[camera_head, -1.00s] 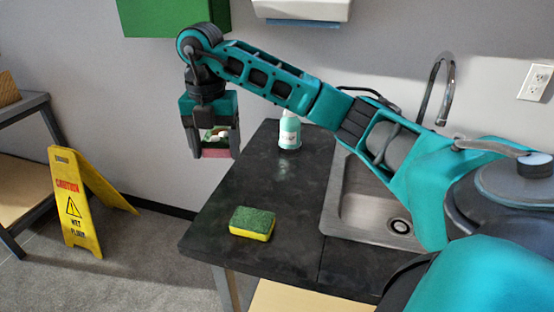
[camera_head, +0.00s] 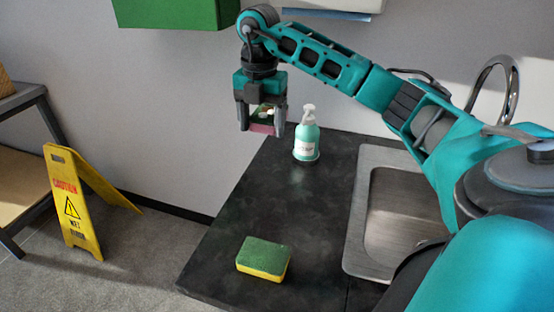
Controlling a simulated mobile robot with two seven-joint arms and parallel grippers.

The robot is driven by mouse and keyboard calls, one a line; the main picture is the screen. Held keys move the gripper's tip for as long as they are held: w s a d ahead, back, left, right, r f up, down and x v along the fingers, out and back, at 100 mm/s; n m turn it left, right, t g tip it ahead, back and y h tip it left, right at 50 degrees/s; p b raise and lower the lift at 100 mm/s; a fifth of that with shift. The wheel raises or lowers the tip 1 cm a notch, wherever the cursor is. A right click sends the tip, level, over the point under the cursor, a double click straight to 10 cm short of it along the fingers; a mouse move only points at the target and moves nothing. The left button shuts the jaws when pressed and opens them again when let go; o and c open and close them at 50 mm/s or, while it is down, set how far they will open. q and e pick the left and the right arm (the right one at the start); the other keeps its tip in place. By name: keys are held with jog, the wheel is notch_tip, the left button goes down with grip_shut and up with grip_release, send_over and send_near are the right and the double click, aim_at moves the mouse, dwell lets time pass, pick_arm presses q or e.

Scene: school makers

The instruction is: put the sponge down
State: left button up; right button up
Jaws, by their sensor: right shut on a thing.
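My right gripper (camera_head: 261,120) points down and is shut on a pink sponge (camera_head: 262,128) with green and white on its upper side. The gripper holds it in the air near the counter's back left edge, left of the soap bottle. A second sponge (camera_head: 264,258), green on top and yellow below, lies flat on the dark counter (camera_head: 275,205) near its front. A pale green soap bottle (camera_head: 306,140) with a white pump stands at the back of the counter. My left gripper is not in view.
A steel sink (camera_head: 400,215) with a curved faucet (camera_head: 500,80) lies to the right, partly behind my arm. The counter between soap bottle and yellow-green sponge is clear. A yellow wet-floor sign (camera_head: 72,205) stands on the floor at left. A green box (camera_head: 170,12) hangs above.

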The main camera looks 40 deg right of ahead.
jog(key=b, duration=0.1)
send_over(265, 194)
notch_tip(265, 194, down, 13)
jog(key=shift+r, duration=0.15)
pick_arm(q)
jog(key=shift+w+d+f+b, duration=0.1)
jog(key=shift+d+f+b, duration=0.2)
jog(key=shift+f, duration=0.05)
pick_arm(e)
jog(key=shift+f, duration=2.55)
jog(key=shift+f, duration=0.15)
jog(key=o, duration=0.8)
jog(key=shift+o, duration=0.2)
jog(key=shift+r, duration=0.5)
pick_arm(q)
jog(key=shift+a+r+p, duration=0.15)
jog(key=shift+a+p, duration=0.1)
jog(key=shift+p, duration=0.35)
pick_arm(e)
notch_tip(265, 194, up, 11)
jog(key=shift+r, duration=0.2)
